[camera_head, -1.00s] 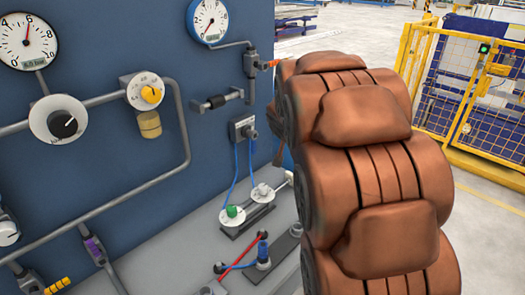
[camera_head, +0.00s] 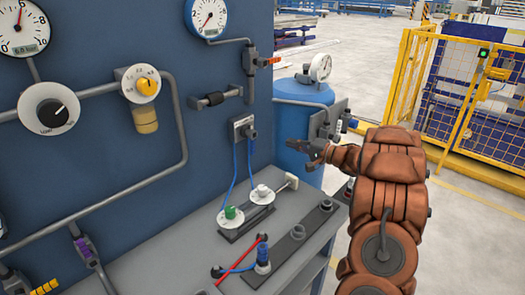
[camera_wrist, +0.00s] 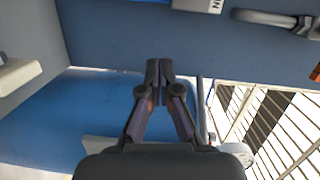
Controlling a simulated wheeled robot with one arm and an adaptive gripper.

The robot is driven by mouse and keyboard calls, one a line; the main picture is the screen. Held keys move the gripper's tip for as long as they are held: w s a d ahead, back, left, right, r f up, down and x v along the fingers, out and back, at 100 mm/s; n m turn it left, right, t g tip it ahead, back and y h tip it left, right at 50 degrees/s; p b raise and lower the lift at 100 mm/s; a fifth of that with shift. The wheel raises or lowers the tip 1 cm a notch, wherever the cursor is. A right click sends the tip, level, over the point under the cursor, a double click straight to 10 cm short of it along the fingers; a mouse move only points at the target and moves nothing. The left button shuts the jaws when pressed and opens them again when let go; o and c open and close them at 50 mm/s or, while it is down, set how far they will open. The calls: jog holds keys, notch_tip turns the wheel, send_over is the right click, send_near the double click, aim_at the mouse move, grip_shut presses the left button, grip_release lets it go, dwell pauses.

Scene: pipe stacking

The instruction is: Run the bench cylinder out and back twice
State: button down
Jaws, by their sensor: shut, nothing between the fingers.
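The bench cylinder (camera_head: 247,213) lies on the grey bench, with a green and a white fitting on top and blue tubes running up to a wall block (camera_head: 243,129). Its rod shows on the right, ending in a pale block (camera_head: 291,181). How far the rod is out I cannot tell for sure. My gripper (camera_head: 312,146) is shut and empty, to the right of the panel, in front of the blue tank and above the rod end. In the wrist view the fingertips (camera_wrist: 159,70) meet with nothing between them. An orange-handled valve (camera_head: 268,61) sits on the panel's right edge.
A blue tank (camera_head: 297,120) with a gauge (camera_head: 320,67) stands behind my gripper. The blue panel carries gauges (camera_head: 208,16), a black knob (camera_head: 53,112), a yellow-knobbed regulator (camera_head: 147,86) and pipes. A yellow fence (camera_head: 440,90) stands at the right. The floor between is clear.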

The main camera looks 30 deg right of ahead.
aim_at(253, 153)
jog(key=w+a+f+y+p, duration=0.1)
jog(key=w+a+p, duration=0.1)
jog(key=w+a, duration=0.3)
jog(key=shift+w+a+f+y, duration=0.15)
jog(key=shift+w+a+y, duration=0.2)
jog(key=shift+a, duration=1.7)
jog(key=shift+a+m+p, duration=0.35)
jog(key=shift+m+p, duration=0.55)
jog(key=shift+p, duration=1)
jog(key=shift+s+a+p, duration=0.1)
jog(key=shift+a+p, duration=0.05)
jog(key=shift+p, duration=0.55)
jog(key=p, duration=0.1)
jog(key=a+p, duration=0.1)
jog(key=shift+s+a+f+p, duration=0.2)
jog(key=shift+a+f+p, duration=0.1)
jog(key=shift+p, duration=0.1)
jog(key=shift+s+a+p, duration=0.1)
jog(key=shift+a+p, duration=0.55)
jog(key=shift+a, duration=0.2)
jog(key=shift+d+f, duration=0.1)
jog(key=shift+d, duration=0.05)
